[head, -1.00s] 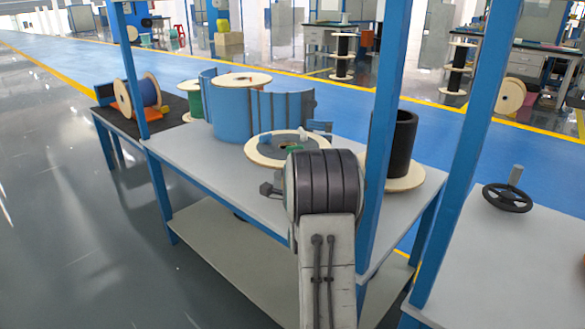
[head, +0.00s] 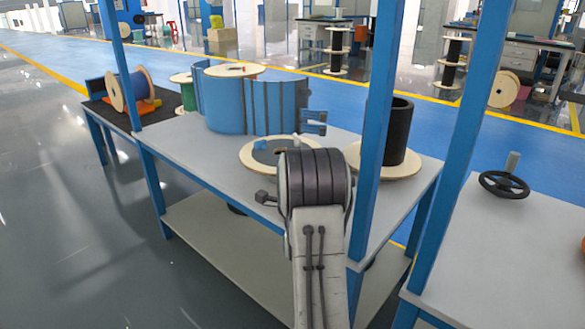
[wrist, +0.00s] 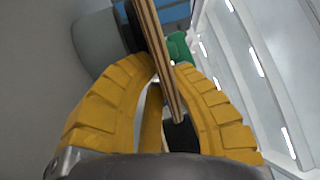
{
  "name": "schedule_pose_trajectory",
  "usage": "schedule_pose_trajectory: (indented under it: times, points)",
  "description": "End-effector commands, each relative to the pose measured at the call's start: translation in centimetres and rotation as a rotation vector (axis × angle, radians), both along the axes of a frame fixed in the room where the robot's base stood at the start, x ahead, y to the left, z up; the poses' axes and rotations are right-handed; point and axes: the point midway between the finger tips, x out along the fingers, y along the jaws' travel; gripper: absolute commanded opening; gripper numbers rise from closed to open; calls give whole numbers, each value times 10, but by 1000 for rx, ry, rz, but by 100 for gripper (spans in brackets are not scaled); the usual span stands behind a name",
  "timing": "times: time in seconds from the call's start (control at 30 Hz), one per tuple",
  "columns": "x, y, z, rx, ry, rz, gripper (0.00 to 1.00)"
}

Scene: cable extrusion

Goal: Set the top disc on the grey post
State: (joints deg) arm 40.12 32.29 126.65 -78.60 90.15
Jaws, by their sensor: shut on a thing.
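My gripper (wrist: 164,70) shows in the wrist view with its yellow fingers closed on a thin layered wooden disc (wrist: 175,98), seen edge-on. In the head view my arm hides the fingers. A pale wooden disc (head: 246,160) with a grey middle shows just beyond my arm, over the near table; it appears to be the held one. Its height above the tabletop is hard to judge.
A blue drum (head: 225,103) with a wooden top (head: 235,71) stands behind the disc. A black cylinder (head: 398,130) on a wooden base (head: 405,170) stands to the right. Blue uprights (head: 383,100) rise at the table edge, between my arm and the right table (head: 500,240).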

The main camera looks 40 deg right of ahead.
Motion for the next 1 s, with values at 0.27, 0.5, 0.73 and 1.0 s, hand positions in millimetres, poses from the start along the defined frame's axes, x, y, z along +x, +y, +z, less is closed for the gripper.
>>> schedule_pose_trajectory:
  times: [0.27, 0.5, 0.73, 1.0]
  points:
    - [0, 0, 1, -3, -4, 0, 0]
    - [0, 0, 1, -3, -4, 0, 0]
    - [-1, 1, 1, -3, -4, 0, 0]
    - [-5, 3, 2, -4, -5, -1, 0]
